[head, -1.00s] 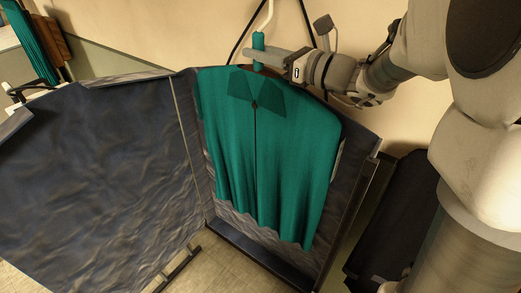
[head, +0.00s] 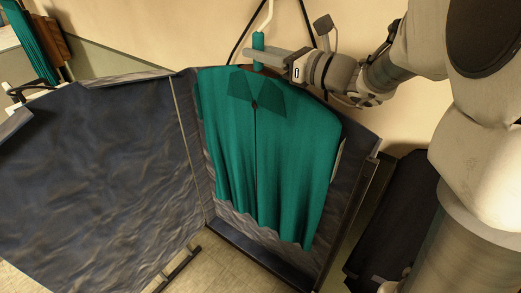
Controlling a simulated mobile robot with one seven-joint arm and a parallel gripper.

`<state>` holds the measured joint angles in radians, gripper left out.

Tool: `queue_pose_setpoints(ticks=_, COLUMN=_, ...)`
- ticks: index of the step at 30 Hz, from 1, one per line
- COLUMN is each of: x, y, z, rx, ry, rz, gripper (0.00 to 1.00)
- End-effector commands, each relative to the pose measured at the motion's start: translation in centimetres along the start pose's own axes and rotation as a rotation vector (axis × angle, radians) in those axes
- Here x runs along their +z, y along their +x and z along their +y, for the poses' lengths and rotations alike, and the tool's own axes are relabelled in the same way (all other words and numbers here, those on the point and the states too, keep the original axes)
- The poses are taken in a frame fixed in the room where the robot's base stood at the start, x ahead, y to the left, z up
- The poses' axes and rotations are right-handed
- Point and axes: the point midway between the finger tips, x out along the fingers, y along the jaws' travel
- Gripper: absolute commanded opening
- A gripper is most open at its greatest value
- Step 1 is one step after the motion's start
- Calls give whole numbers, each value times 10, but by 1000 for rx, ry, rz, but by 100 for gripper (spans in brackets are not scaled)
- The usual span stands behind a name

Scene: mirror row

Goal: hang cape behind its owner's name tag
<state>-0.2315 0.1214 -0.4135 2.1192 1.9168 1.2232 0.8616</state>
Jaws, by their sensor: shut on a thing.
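A teal cape (head: 270,160) hangs upright from a hanger with a teal grip (head: 258,46) and a pale hook (head: 266,14) that runs out of the top of the picture. My gripper (head: 258,54) comes in from the right and is shut on the hanger's grip, just above the cape's collar. The cape hangs in front of a dark panel, with its hem above the floor. I see no name tag that I can read. What the hook's upper end touches is out of view.
A wide dark crinkled panel (head: 90,185) stands at the left and meets the panel behind the cape at a corner. Another teal garment (head: 30,40) shows at the far upper left. A dark padded object (head: 395,220) stands at the right. Tiled floor shows below.

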Motion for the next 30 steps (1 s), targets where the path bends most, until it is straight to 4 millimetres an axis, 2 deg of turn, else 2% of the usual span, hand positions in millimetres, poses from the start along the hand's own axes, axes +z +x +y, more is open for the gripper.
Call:
queue_pose_setpoints(ticks=13, x=1, y=0, z=0, rx=0, ry=-1, rz=-2, gripper=0)
queue_pose_setpoints(ticks=30, x=15, y=0, z=0, rx=-1, ry=-1, rz=-3, gripper=0)
